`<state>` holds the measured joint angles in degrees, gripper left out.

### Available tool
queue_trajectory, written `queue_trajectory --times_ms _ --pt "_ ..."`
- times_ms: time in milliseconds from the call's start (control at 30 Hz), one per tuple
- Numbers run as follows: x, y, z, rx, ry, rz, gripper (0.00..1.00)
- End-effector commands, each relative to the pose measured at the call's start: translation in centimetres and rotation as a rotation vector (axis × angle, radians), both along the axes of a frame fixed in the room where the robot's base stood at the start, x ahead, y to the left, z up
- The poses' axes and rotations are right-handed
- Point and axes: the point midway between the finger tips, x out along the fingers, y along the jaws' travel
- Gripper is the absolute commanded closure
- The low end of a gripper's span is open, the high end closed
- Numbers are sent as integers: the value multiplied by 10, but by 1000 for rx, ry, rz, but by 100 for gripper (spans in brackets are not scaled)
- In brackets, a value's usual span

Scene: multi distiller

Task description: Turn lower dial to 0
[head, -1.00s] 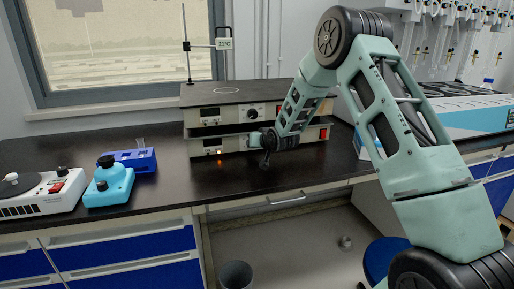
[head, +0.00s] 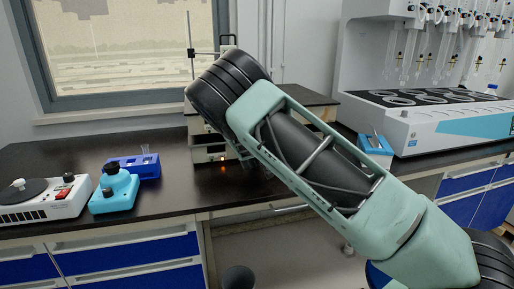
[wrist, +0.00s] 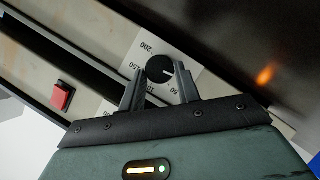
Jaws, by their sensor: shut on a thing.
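The lower dial (wrist: 159,69) is a round black knob on a pale panel, seen in the wrist view. Numbers from 50 to 200 are printed around it, turned over in this view. A small light mark on the knob points roughly toward the 50 side. My gripper (wrist: 160,76) has one finger on each side of the knob and is shut on it. In the head view my arm covers the dial, my gripper and most of the two stacked heater units (head: 201,154). The exact mark position is hard to read.
A red switch (wrist: 61,96) sits on the other unit's panel. An orange glow (wrist: 265,75) shows beside the dial panel. A blue device (head: 115,190), a blue tube rack (head: 146,167) and a white device (head: 45,200) stand left on the dark bench (head: 60,150).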

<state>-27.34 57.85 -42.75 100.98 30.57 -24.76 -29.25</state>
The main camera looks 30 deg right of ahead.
Motion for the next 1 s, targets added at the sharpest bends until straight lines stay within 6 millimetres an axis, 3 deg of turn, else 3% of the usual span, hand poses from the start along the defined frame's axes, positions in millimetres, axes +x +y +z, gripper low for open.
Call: queue_trajectory --times_ms 433,1000 --pt "1 4 -5 -296 84 2 90" --pt "1 3 -5 -371 109 -1 90"
